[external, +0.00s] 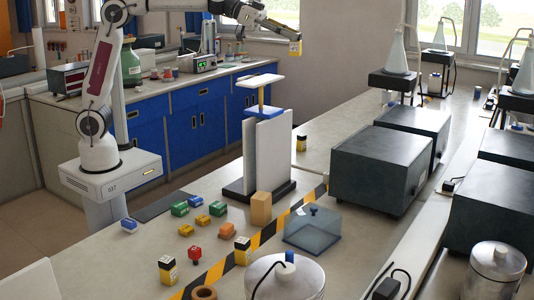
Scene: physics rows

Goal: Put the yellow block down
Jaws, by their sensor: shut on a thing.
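My gripper (289,33) is at the upper middle of the external view, high above the bench. It is shut on a yellow block (295,48), which hangs from its tip in the air, apart from any surface. The block is small in view and its far sides are hidden. A smaller plain yellow block (202,220) lies among the coloured blocks.
The white-panelled stand (268,150) rises mid-bench with a yellow-and-white T piece (260,81) on top. A glass box (312,232) and dark box (378,170) stand right.

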